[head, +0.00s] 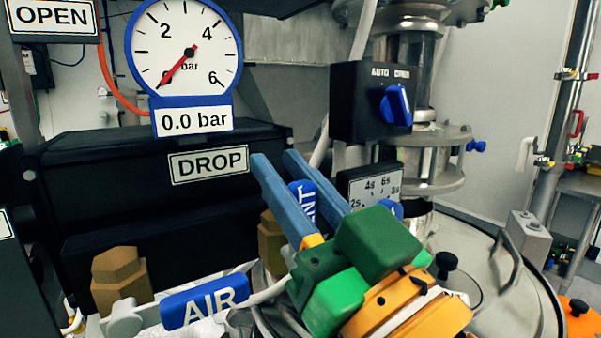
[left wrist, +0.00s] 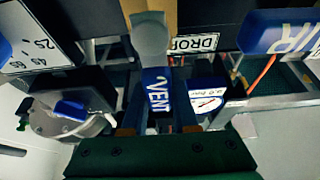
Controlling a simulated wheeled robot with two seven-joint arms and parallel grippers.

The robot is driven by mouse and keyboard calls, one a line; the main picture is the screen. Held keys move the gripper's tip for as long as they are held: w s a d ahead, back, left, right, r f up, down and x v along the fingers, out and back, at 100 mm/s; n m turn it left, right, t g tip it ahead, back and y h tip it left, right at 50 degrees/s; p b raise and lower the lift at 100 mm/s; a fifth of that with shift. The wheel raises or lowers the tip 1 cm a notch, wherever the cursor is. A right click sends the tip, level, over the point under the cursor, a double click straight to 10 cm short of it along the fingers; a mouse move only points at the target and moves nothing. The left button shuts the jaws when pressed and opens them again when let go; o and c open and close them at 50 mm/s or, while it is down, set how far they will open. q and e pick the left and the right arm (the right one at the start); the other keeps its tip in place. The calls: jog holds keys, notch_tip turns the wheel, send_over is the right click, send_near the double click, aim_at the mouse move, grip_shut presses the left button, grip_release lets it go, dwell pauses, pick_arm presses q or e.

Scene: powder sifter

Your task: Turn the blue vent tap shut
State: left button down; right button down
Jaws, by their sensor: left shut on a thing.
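The blue vent tap (head: 308,203) carries white VENT lettering and is partly hidden behind my left gripper's fingers in the head view. My left gripper (head: 277,157) has two blue-grey fingers and a green body, and it reaches in over the tap from the lower right. Its fingers are shut on the tap handle, one on each side. In the left wrist view the VENT handle (left wrist: 158,92) lies lengthwise between the fingers, with a round grey end beyond it. The tap's valve body is mostly hidden. My right gripper is not in view.
A blue AIR tap handle (head: 205,301) lies close by at the lower left, beside a brass fitting (head: 121,274). The pressure gauge (head: 185,50) above reads 0.0 bar. A black selector box (head: 357,100) and a timer dial (head: 366,187) stand close right of the fingers.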

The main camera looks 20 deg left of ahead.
pick_arm(q)
jog(key=shift+w+d+f+m+t+h, duration=0.25)
jog(key=shift+w+d+m+t+h, duration=0.35)
jog(key=shift+m, duration=1.05)
jog(key=shift+w+d+f+m+t+h, duration=0.35)
jog(key=shift+m+h, duration=0.45)
jog(key=shift+m, duration=0.9)
jog(key=shift+w+d+f+m+t+h, duration=0.1)
jog(key=shift+w+d+m+t+h, duration=0.45)
jog(key=shift+m, duration=1.1)
jog(key=shift+w+a, duration=0.15)
jog(key=shift+a, duration=0.1)
jog(key=c, duration=0.9)
grip_release()
jog(key=shift+o, duration=1.1)
jog(key=shift+w+a, duration=0.1)
jog(key=shift+a, duration=0.1)
